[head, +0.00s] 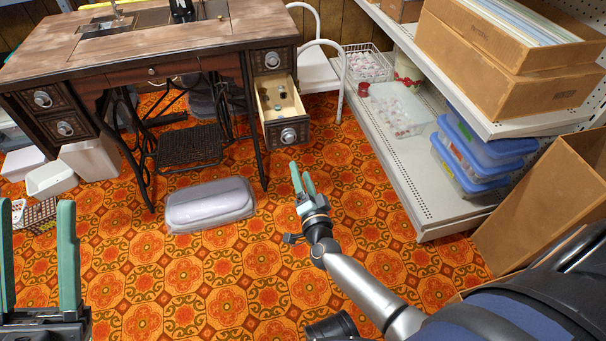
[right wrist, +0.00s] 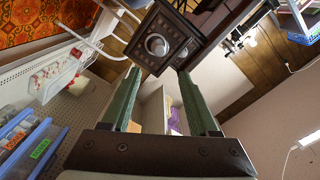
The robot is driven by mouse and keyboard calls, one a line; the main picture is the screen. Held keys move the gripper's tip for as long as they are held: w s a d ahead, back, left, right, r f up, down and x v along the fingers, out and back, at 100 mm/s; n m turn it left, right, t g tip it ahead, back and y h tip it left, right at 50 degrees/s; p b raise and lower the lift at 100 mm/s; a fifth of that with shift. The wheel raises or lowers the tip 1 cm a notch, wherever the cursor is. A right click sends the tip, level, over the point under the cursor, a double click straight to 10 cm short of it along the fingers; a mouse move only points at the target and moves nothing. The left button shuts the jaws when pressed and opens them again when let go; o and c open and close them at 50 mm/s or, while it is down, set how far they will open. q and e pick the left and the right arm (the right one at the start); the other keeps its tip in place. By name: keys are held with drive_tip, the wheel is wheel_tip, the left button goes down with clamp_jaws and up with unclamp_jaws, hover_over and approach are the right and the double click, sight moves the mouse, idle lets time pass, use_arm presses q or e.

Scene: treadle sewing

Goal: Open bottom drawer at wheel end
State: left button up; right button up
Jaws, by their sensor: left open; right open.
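The wooden treadle sewing table (head: 160,40) stands at the upper left of the head view. At its right end, the bottom drawer (head: 278,115) is pulled out and small items show inside. The top drawer (head: 274,60) above it is shut. The bottom drawer's round metal knob (head: 288,135) is clear of my right gripper (head: 300,172), which is open and empty in front of it. In the right wrist view, a dark drawer front with a round knob (right wrist: 157,44) appears beyond my right fingertips (right wrist: 158,72). My left gripper (head: 36,205) is open and empty at the left edge.
A grey case (head: 210,204) lies on the patterned floor below the table. A white chair (head: 318,70) stands behind the open drawer. A metal shelf (head: 428,190) with boxes and blue-lidded containers (head: 482,150) runs along the right. Floor between case and shelf is clear.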

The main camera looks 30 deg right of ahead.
use_arm(q)
drive_tip(key=shift+s, duration=0.45)
use_arm(e)
drive_tip(key=shift+s+a, duration=0.1)
drive_tip(key=shift+s, duration=0.35)
